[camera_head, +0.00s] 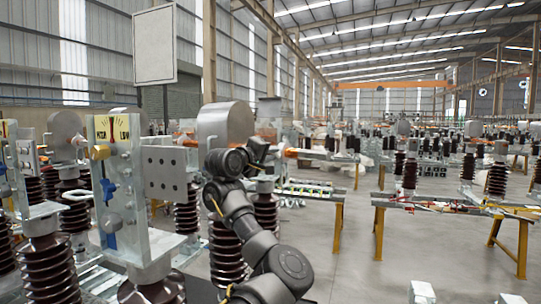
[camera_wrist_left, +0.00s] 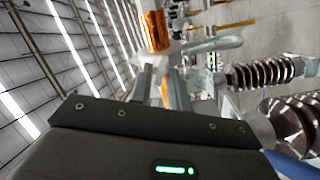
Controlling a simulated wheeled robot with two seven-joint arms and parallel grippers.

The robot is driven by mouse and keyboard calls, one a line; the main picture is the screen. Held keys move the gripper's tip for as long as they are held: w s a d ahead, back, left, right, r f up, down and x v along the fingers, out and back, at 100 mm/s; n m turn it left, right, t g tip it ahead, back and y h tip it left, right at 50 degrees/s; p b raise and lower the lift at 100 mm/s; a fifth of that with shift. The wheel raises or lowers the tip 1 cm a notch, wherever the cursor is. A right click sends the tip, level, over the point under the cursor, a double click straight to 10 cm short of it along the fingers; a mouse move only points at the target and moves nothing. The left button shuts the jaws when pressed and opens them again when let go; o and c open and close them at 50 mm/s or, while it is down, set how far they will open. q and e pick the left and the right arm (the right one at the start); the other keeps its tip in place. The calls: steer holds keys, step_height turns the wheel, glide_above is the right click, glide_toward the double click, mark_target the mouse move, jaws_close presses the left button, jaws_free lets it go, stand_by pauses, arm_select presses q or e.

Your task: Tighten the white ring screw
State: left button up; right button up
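A white ring-shaped piece (camera_head: 77,190) juts from the front isolator frame at the left of the head view. In the left wrist view a pale loop (camera_wrist_left: 212,44) lies beyond the fingers; I cannot tell if it is the same ring. My left gripper (camera_head: 277,150) is at the end of the dark arm, right of the front frame and beside a grey drum, mostly hidden by the wrist. In the wrist view its two fingers (camera_wrist_left: 162,85) stand apart, with an orange cylinder (camera_wrist_left: 156,30) beyond them. I see nothing clearly held. My right gripper is not in view.
The front isolator frame has a grey perforated plate (camera_head: 166,172) and brown ribbed insulators (camera_head: 226,252). A grey drum (camera_head: 226,124) stands behind the arm. Workbenches with yellow legs (camera_head: 378,232) stand to the right. The floor (camera_head: 345,255) between them is open.

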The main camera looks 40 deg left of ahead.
arm_select(q)
jaws_close()
steer(key=m+b, duration=0.5)
steer(key=b, duration=0.2)
steer(key=m+b, duration=0.4)
steer(key=b, duration=0.4)
steer(key=shift+d+f+m, duration=0.1)
steer(key=shift+f+m, duration=0.1)
steer(key=shift+m, duration=0.2)
steer(key=shift+r+m+b, duration=0.1)
steer(key=shift+m+b, duration=0.7)
steer(key=shift+m, duration=0.1)
steer(key=m+b, duration=0.2)
steer(key=m, duration=0.1)
steer(key=shift+d+m, duration=0.1)
steer(key=shift+m, duration=0.2)
steer(key=m, duration=0.2)
steer(key=shift+r+m+b, duration=0.1)
steer(key=shift+m+b, duration=0.25)
steer(key=shift+m, duration=0.05)
steer(key=m+p, duration=0.2)
steer(key=m, duration=0.7)
steer(key=shift+d, duration=0.15)
steer(key=shift+m+p, duration=0.7)
steer(key=shift+m, duration=0.3)
